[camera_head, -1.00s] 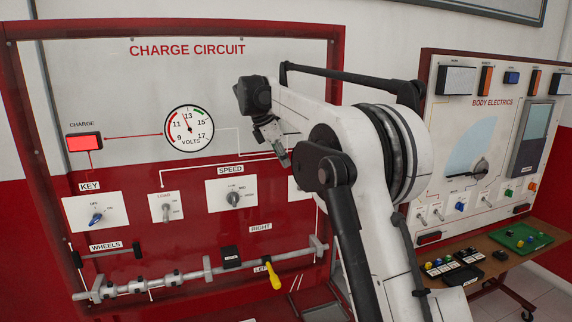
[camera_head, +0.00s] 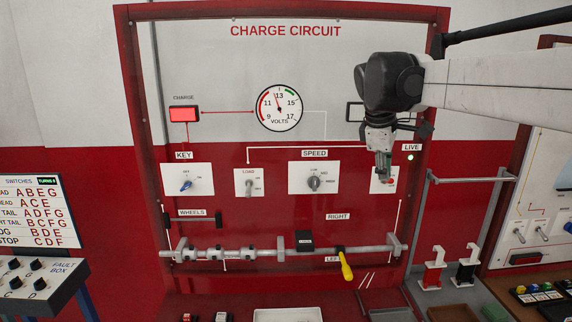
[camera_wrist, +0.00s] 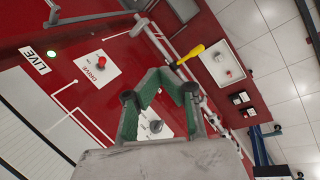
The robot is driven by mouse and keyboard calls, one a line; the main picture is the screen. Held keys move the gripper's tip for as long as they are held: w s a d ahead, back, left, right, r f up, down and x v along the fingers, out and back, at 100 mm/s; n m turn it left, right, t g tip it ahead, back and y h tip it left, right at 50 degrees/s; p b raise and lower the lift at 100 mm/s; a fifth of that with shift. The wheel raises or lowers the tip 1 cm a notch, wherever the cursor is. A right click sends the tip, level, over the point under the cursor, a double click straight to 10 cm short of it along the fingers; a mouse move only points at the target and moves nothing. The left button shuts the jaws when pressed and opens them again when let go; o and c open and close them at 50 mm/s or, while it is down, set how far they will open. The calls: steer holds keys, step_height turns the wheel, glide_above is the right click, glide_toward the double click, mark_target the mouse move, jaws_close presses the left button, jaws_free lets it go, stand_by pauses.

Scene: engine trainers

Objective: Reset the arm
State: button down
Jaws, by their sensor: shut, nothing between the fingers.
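My gripper (camera_head: 384,168) hangs fingers down in front of the right side of the charge circuit panel (camera_head: 270,75), over the small plate with a red button at its right. The fingers look closed and nothing shows between them. In the wrist view, my gripper (camera_wrist: 180,80) with green-lined fingers reaches over the red panel. The white DRIVE plate with its red button (camera_wrist: 102,61) lies to the left of the fingers there. My arm extends in from the right edge in the head view.
A rail with a yellow-handled lever (camera_head: 345,265) crosses the panel's lower part. A grey bar frame (camera_head: 475,179) and red and black clamps (camera_head: 433,268) stand to the right. A fault box (camera_head: 35,280) is at the left. The green LIVE lamp (camera_head: 411,157) is lit.

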steer(key=s+a+f+m+t+y+b, duration=0.1)
steer(key=s+a+f+m+t+b, duration=0.1)
steer(key=s+f+m, duration=0.4)
steer(key=s+a+f+m+t+y+b, duration=0.2)
steer(key=s+f+m+b, duration=0.2)
steer(key=s+f, duration=1.3)
steer(key=s+m, duration=0.1)
steer(key=s, duration=0.6)
steer(key=shift+s+m, duration=0.25)
steer(key=shift+m, duration=0.15)
steer(key=shift+f, duration=0.1)
